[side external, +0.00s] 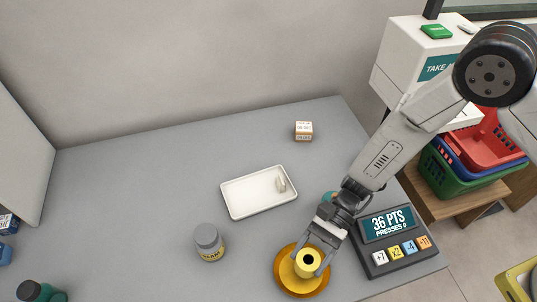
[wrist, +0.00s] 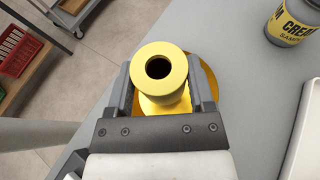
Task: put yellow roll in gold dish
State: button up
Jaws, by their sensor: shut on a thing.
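The yellow roll (side external: 308,261) is a short spool with a dark hole in its end. My gripper (side external: 312,258) is shut on it, with one finger on each side. The wrist view also shows the yellow roll (wrist: 160,72) between the fingers. The gold dish (side external: 290,281) is round and sits near the counter's front edge. The roll is over the dish, inside its outline in the side view; I cannot tell whether it touches the dish. In the wrist view part of the gold dish (wrist: 207,84) shows behind the roll, the rest hidden.
A points display with coloured buttons (side external: 388,236) stands close right of the dish. A grey cream jar (side external: 209,243) stands to the left. A white tray (side external: 240,208) holding a small pale item lies behind. A small box (side external: 303,131) is farther back. The counter's left middle is clear.

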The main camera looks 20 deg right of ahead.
aim_at(306, 261)
jog(key=shift+w+a+f, duration=0.1)
jog(key=shift+w+a+f, duration=0.2)
jog(key=shift+f, duration=1.6)
jog(key=shift+f, duration=0.1)
jog(key=o, duration=1.2)
jog(key=shift+d, duration=0.1)
